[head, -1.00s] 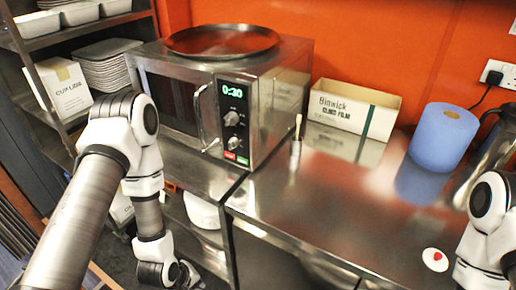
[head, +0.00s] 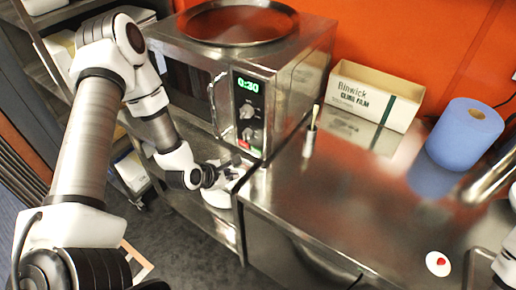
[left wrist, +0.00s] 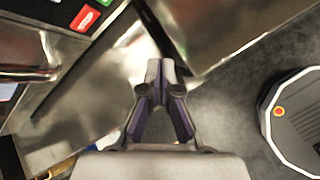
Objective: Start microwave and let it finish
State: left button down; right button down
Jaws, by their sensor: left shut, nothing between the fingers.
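The steel microwave (head: 300,88) stands at the back left with its door shut. Its green display (head: 248,84) reads 0:30, with two knobs below. A red button (head: 243,145) and a green button (head: 256,152) sit at the bottom of its panel. My left gripper (head: 232,168) is just below and in front of these buttons, shut and empty, apart from the panel. In the left wrist view, the shut fingers (left wrist: 160,68) point ahead, and the red button (left wrist: 85,18) shows at the upper left. The inside of the microwave is too dark to read. My right gripper is not in view.
A dark round tray (head: 238,20) lies on the microwave. A brush in a steel holder (head: 309,142), a cling film box (head: 374,95) and a blue roll (head: 465,134) stand on the steel counter (head: 340,205). Shelves stand at the left. The counter's middle is clear.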

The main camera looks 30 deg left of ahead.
aim_at(256, 151)
pick_arm(q)
jog(key=shift+w, duration=0.1)
jog(key=w+b, duration=0.1)
jog(key=w, duration=0.2)
jog(key=w+b, duration=0.1)
jog(key=w, duration=0.1)
jog(key=w+b, duration=0.1)
jog(key=w, duration=0.2)
jog(key=shift+w+d, duration=0.3)
jog(key=shift+w, duration=0.05)
jog(key=shift+f, duration=0.1)
dwell(0.9)
jog(key=shift+w+b, duration=0.25)
jog(key=shift+b, duration=0.3)
jog(key=shift+w, duration=0.15)
